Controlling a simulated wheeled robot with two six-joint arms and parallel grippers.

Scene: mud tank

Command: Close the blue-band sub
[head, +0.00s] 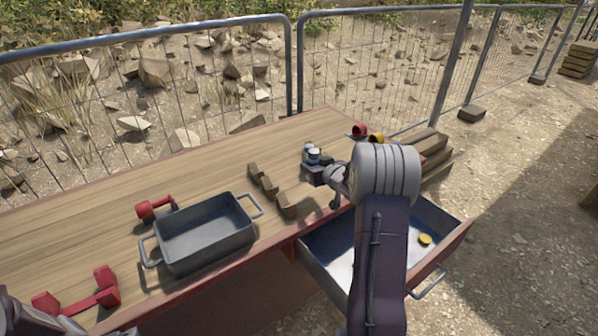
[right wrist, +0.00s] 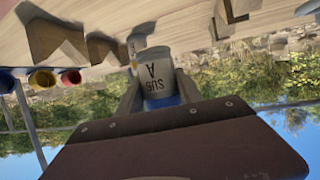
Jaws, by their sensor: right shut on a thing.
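My right gripper (head: 314,160) is shut on a small grey cylinder, the sub (head: 313,153), above the far right part of the bench. The sub also shows in the right wrist view (right wrist: 155,75), between the fingers, with dark lettering upside down and a blue band at its gripper-side end. Red (head: 360,130) and yellow (head: 377,138) cup-like pieces stand at the bench's far right corner. The right wrist view shows a blue cup (right wrist: 8,80) beside the red and yellow ones. A small yellow disc (head: 425,239) lies in the open drawer (head: 330,245). My left gripper is out of view.
A grey two-handled tray (head: 205,234) stands on the wooden bench (head: 190,170). A notched wooden rest (head: 270,188) is right of it. The drawer juts out in front; wire fencing (head: 220,85) runs behind.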

